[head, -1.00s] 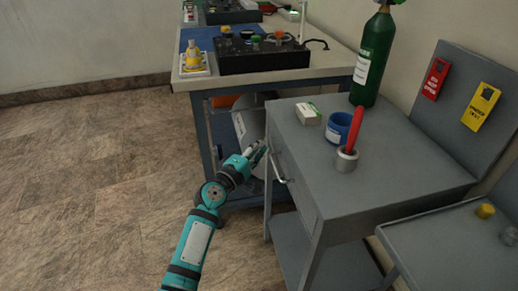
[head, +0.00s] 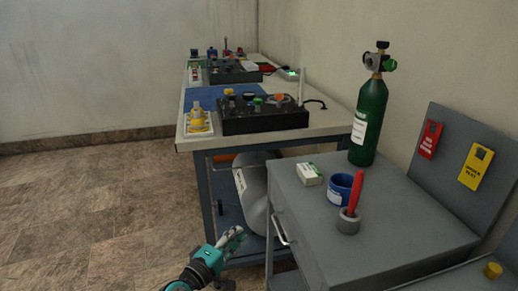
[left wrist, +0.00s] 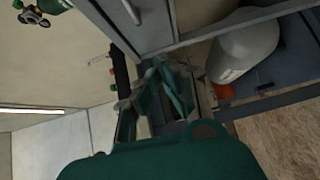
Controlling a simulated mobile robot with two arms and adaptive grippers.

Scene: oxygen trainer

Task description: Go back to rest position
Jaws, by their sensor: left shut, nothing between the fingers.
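My left gripper (head: 232,238) is at the lower middle of the head view. It is shut and empty, in the air to the left of the grey cabinet and its drawer handle (head: 281,230). In the left wrist view its fingers (left wrist: 165,92) show in the middle, with nothing between them. My right gripper is not in view.
The grey cabinet (head: 300,215) carries a green oxygen cylinder (head: 369,122), a white box (head: 309,174), a blue cup (head: 340,188) and a red-handled tool (head: 356,190) in a grey holder. A workbench (head: 195,145) stands behind. The floor (head: 90,210) at left is clear.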

